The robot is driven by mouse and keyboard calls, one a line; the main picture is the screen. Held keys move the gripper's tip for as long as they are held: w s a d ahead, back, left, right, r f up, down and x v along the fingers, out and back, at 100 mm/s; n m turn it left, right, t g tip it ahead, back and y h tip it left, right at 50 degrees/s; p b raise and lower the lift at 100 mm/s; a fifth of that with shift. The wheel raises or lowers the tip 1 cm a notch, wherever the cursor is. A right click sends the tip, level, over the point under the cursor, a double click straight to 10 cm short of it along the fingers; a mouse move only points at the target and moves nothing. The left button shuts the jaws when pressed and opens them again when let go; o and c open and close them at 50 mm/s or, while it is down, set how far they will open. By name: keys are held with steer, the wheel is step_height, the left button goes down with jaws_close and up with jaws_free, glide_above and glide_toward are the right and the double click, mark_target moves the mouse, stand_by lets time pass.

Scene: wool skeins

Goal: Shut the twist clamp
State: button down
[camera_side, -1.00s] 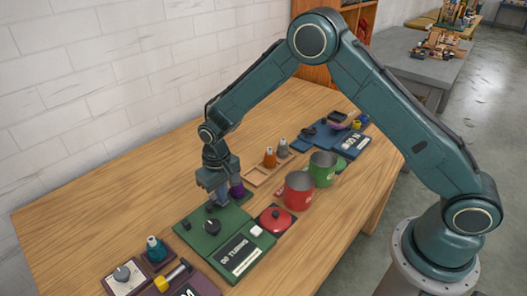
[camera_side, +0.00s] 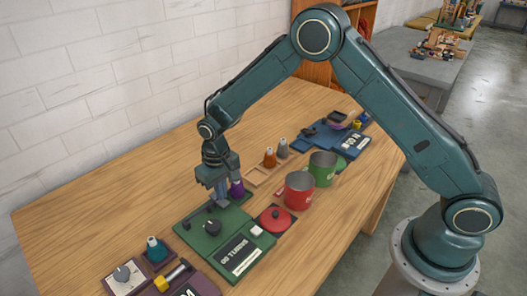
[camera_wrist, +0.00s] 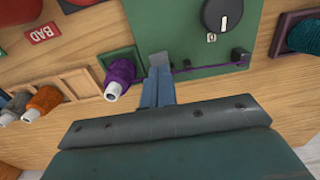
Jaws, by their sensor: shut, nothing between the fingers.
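The green board (camera_side: 195,238) bears a round black knob (camera_side: 212,226) with a white mark, also seen in the wrist view (camera_wrist: 222,14). A small black block (camera_wrist: 240,55) sits at the board's edge, and a purple thread (camera_wrist: 208,68) runs from it toward my fingers. A purple spool (camera_wrist: 120,76) with a white tip stands left of my fingers in the wrist view. I cannot tell for sure which black part is the twist clamp. My gripper (camera_side: 222,203) is shut and empty, pointing down over the board's back edge, beside the spool.
A teal spool (camera_side: 156,250) is at left. Bare table lies behind the board.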

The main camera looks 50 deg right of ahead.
steer(key=shift+r, duration=2.7)
steer(key=shift+r, duration=0.1)
step_height(320, 180, up, 10)
steer(key=t, duration=0.1)
glide_above(223, 203)
steer(key=s+d, duration=0.4)
steer(key=s+d+r+t, duration=0.2)
steer(key=s+d+r, duration=0.2)
steer(key=s+r, duration=0.45)
steer(key=s+d+r+t, duration=0.1)
steer(key=s+d+r, duration=0.1)
steer(key=s, duration=0.7)
steer(key=s+d+r+t, duration=0.1)
steer(key=s+d+r, duration=0.1)
steer(key=s, duration=0.8)
steer(key=shift+d+t, duration=0.3)
steer(key=shift+d, duration=0.15)
